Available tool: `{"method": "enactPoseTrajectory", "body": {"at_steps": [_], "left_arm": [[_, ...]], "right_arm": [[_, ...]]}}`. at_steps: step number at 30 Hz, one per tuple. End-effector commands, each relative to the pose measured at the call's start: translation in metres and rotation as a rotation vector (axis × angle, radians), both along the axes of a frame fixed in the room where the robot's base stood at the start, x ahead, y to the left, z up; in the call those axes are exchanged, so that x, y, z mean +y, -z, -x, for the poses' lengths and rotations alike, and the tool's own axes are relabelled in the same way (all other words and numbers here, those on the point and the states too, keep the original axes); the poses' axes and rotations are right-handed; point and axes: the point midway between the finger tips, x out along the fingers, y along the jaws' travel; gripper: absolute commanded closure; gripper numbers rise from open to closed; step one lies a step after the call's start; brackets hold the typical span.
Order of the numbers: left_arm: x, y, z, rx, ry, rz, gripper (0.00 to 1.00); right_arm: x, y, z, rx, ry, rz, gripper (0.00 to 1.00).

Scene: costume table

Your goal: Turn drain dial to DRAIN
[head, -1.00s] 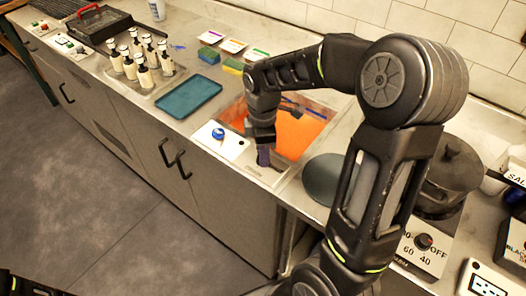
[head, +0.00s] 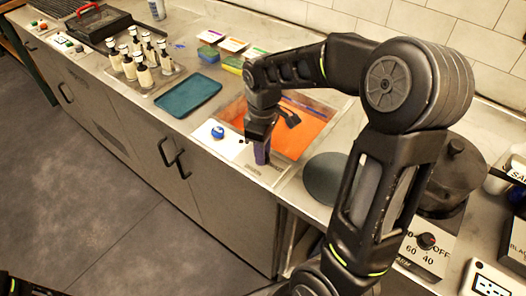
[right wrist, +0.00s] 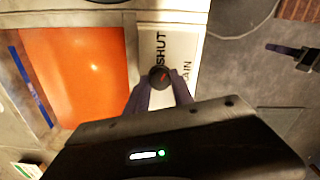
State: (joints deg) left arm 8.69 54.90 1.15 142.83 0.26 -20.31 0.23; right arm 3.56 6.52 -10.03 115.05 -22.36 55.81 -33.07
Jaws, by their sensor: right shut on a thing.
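The drain dial (right wrist: 159,77) is a small dark round knob with a red mark, on a pale plate. The plate reads SHUT above the knob and a partly hidden word ending in AIN to its right. My right gripper (right wrist: 160,92) is shut on the knob, with one purple finger on each side. In the head view my right gripper (head: 261,153) points down at the near rim of the orange-filled basin (head: 308,132), and hides the dial there. The red mark's exact direction is too small to tell.
A white panel with a blue knob (head: 218,132) is left of my right gripper. A teal tray (head: 188,97) and several pump bottles (head: 143,75) stand farther left. A grey round object (head: 325,178) and a dark pot (head: 452,172) are to the right.

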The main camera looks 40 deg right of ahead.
Motion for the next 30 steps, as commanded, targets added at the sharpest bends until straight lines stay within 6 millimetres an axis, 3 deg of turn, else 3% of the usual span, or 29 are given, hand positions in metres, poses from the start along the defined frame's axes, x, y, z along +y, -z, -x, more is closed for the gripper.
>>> {"method": "enactPoseTrajectory", "body": {"at_steps": [30], "left_arm": [[-0.001, 0.016, -0.002, -0.007, 0.002, 0.004, 0.64]], "right_arm": [[-0.001, 0.000, -0.001, -0.002, 0.916, 0.000, 1.00]]}}
